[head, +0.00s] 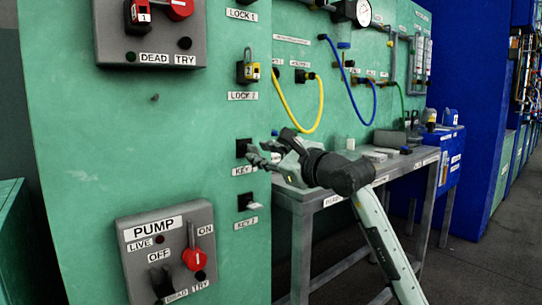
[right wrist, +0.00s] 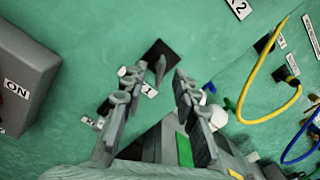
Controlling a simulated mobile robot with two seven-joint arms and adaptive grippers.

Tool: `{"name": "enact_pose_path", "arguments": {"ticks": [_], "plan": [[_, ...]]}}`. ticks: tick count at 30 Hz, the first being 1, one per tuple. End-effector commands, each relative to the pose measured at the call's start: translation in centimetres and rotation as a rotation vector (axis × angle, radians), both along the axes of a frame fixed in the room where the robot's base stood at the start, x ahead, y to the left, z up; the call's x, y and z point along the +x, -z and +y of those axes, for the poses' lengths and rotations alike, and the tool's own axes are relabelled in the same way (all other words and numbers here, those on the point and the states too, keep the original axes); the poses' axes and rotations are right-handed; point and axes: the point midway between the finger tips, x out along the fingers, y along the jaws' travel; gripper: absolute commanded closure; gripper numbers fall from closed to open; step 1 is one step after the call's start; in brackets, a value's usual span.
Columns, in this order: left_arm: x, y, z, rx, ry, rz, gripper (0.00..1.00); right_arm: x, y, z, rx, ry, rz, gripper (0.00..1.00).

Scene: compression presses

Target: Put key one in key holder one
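Key holder one is a black square (head: 243,147) on the green panel, above its KEY 1 label, partly hidden by my right gripper in the head view. My right gripper (head: 266,156) is in front of it, reaching in from the right. In the right wrist view, the holder (right wrist: 156,52) lies just beyond the gripper (right wrist: 160,82). The two fingers are apart. A slim grey piece, seemingly key one (right wrist: 160,69), stands at the holder's lower edge between the fingertips, with gaps to both. I cannot tell how deep it sits. My left gripper is not in view.
Key holder two (head: 245,202) is below, with a pale tag sticking out. The grey PUMP box (head: 170,250) is at lower left. A padlock (head: 248,70) hangs above. A grey table (head: 330,197) stands right of the panel; yellow and blue hoses hang above it.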

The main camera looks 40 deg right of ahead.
Motion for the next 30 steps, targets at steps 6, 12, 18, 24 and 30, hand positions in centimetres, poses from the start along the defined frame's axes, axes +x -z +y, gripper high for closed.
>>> {"name": "enact_pose_path", "arguments": {"ticks": [6, 12, 18, 24, 30], "plan": [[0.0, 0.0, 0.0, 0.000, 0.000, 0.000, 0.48, -3.3, 0.1, -0.2, -0.004, 0.000, 0.001, 0.71], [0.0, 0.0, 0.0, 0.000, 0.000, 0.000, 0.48, -7.6, 0.1, -0.6, -0.001, 0.001, 0.000, 0.71], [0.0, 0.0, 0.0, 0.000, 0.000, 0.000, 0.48, -10.7, 0.0, -0.8, -0.001, 0.001, -0.001, 0.71], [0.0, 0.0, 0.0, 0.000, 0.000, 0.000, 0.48, -11.7, 0.0, -0.9, -0.001, 0.000, 0.001, 0.71], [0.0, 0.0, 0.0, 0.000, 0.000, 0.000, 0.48, -11.7, 0.0, -0.9, -0.001, 0.000, 0.000, 0.71]]}}
